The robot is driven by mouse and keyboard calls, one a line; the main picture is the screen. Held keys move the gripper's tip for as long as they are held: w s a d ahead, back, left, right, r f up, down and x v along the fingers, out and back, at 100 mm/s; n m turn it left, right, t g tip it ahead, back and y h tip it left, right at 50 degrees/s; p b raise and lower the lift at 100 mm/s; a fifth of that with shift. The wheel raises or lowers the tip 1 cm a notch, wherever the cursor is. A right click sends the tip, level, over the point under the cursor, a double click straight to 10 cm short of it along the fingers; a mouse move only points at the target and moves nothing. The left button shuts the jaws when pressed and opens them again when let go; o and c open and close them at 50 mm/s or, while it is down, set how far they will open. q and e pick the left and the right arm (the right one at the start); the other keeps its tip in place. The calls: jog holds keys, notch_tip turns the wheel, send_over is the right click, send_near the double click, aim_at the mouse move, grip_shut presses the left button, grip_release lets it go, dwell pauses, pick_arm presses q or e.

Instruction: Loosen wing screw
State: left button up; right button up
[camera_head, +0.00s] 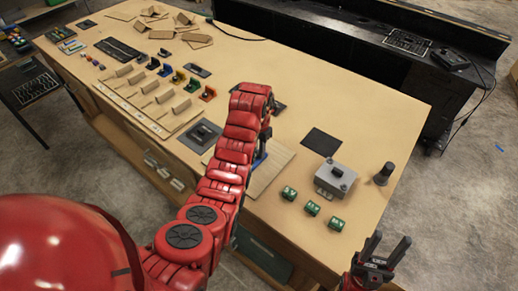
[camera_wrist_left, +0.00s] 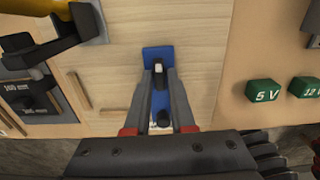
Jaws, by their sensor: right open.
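A blue fixture (camera_wrist_left: 158,52) lies on a light wooden board (camera_wrist_left: 115,65), and a bit of it shows beside my arm in the head view (camera_head: 260,161). A small white-and-dark piece (camera_wrist_left: 158,67), probably the wing screw, is on it. My left gripper (camera_wrist_left: 159,74) reaches over the fixture, with its fingertips on either side of this piece. I cannot tell if they touch it. A dark knob (camera_wrist_left: 160,119) shows lower between the fingers. In the head view my left arm hides the gripper and screw. My right gripper (camera_head: 382,252) is open and empty off the table's front edge.
Green voltage blocks (camera_head: 312,208) and a grey box (camera_head: 335,178) stand right of the board, with a dark cylinder (camera_head: 384,173) beyond. A dark square pad (camera_head: 321,142) lies behind. Coloured holders (camera_head: 180,76) and a dark device (camera_head: 202,135) are to the left.

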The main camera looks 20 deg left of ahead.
pick_arm(q)
jog(key=o, duration=0.3)
jog(key=shift+w, duration=0.2)
jog(key=shift+r, duration=0.2)
notch_tip(320, 180, up, 9)
jog(key=p, duration=0.7)
notch_tip(320, 180, up, 8)
jog(key=b, duration=0.2)
send_over(258, 152)
jog(key=shift+w, duration=0.1)
jog(key=shift+d, duration=0.1)
